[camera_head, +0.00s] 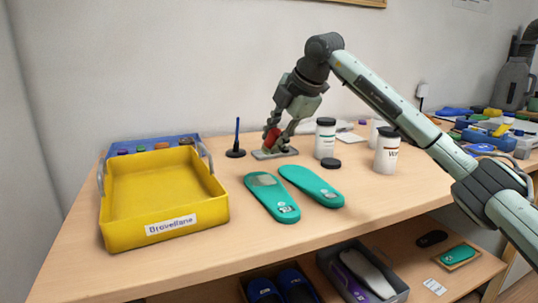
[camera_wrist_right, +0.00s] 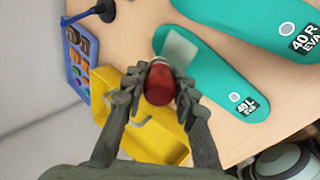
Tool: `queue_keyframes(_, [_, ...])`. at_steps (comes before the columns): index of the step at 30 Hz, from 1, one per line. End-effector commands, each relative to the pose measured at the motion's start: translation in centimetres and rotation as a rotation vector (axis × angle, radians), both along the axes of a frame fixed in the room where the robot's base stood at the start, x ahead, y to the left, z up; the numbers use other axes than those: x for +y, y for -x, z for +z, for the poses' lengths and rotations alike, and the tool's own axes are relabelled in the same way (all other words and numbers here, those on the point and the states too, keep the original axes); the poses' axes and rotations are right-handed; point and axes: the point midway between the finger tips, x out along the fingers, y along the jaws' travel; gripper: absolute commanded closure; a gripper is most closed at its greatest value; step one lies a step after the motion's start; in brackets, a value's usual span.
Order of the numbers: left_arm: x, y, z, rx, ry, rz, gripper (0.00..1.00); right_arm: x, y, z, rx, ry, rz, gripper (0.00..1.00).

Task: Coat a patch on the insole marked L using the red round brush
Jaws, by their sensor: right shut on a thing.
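Two teal insoles lie side by side on the table. The insole marked L (camera_head: 283,208) is the left one in the head view; its "40 L" label is readable in the wrist view (camera_wrist_right: 222,92). A pale greyish patch (camera_head: 264,180) shows near its far end. The other insole (camera_head: 312,185) reads "40 R EVA" in the wrist view (camera_wrist_right: 255,25). My right gripper (camera_head: 273,135) is shut on the red round brush (camera_wrist_right: 160,84), above a small grey stand (camera_head: 274,153) behind the insoles. The brush's working end is hidden. My left gripper is out of view.
A yellow bin (camera_head: 165,222) stands at the left, with a blue tray (camera_head: 135,150) behind it. A blue upright tool in a black base (camera_head: 236,152) is left of the stand. White jars (camera_head: 325,138) and a black lid (camera_head: 330,163) are right. The table front is clear.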

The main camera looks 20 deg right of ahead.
Motion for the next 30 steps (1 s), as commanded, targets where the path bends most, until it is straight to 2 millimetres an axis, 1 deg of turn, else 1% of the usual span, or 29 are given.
queue_keyframes(4, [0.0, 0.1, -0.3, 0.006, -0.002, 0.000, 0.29, 0.6, 0.1, 0.6, -0.001, 0.044, 0.053, 1.00])
queue_keyframes(5, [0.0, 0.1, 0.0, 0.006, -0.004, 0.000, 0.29, 0.8, 0.1, 0.9, -0.003, 0.067, 0.080, 1.00])
queue_keyframes(6, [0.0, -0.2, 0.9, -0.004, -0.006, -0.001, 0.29, 1.2, 0.2, 1.3, -0.004, 0.103, 0.123, 1.00])
queue_keyframes(11, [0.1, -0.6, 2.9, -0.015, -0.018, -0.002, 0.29, 2.5, 0.8, 2.9, -0.031, 0.308, 0.338, 1.00])
queue_keyframes(15, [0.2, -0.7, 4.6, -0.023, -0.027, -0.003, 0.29, 2.9, 1.4, 4.1, -0.080, 0.464, 0.490, 1.00])
queue_keyframes(18, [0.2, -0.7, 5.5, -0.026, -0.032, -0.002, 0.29, 2.9, 1.6, 4.5, -0.105, 0.526, 0.549, 1.00])
queue_keyframes(22, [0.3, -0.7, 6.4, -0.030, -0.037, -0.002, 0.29, 2.9, 1.7, 4.0, -0.115, 0.549, 0.573, 1.00])
queue_keyframes(26, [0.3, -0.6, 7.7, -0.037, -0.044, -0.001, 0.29, 2.9, 1.7, 2.8, -0.114, 0.548, 0.573, 1.00])
queue_keyframes(30, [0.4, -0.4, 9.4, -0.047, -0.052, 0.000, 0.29, 2.9, 1.7, 1.5, -0.116, 0.547, 0.572, 1.00])
